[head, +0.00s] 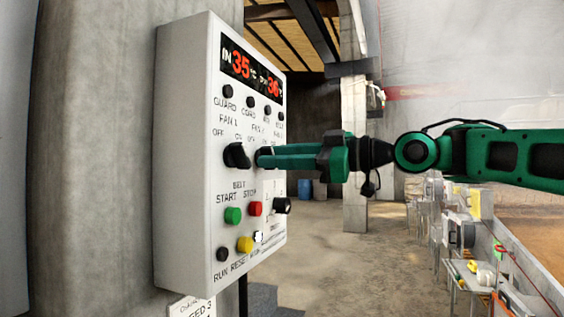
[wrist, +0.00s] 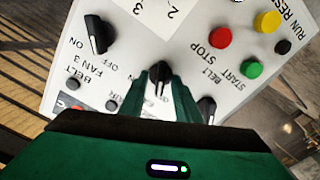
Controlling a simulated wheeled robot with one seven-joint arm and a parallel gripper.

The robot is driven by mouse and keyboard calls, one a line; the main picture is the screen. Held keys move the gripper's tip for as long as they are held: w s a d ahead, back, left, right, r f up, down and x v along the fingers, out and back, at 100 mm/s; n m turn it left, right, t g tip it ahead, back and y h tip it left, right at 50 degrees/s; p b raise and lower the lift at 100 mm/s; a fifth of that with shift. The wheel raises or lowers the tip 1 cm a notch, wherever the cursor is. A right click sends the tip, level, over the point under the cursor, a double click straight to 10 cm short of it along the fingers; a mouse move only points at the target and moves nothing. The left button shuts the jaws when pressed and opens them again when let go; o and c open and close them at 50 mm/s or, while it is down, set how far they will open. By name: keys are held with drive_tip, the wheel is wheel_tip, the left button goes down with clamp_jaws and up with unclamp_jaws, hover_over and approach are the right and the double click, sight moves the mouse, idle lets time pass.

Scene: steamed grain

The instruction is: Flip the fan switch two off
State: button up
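A light grey control panel (head: 190,130) stands at left in the head view, its face turned right. The fan 1 knob (head: 237,155) is black and uncovered; it also shows in the wrist view (wrist: 207,108). The fan 2 knob (wrist: 159,74), black with a raised ridge, is mostly hidden by my gripper in the head view. My green gripper (head: 268,158) reaches in from the right, its tips at this knob. In the wrist view, its two fingers (wrist: 160,88) are apart, one on each side of the ridge. I cannot tell whether they touch it.
The fan 3 knob (wrist: 96,34) is close by. Below the fan row are the green start button (head: 233,215), red stop button (head: 255,208), yellow reset button (head: 244,244) and another black knob (head: 281,206). A concrete column (head: 95,150) stands behind the panel.

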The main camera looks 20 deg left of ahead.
clamp_jaws()
drive_tip(key=shift+n, duration=1.3)
unclamp_jaws()
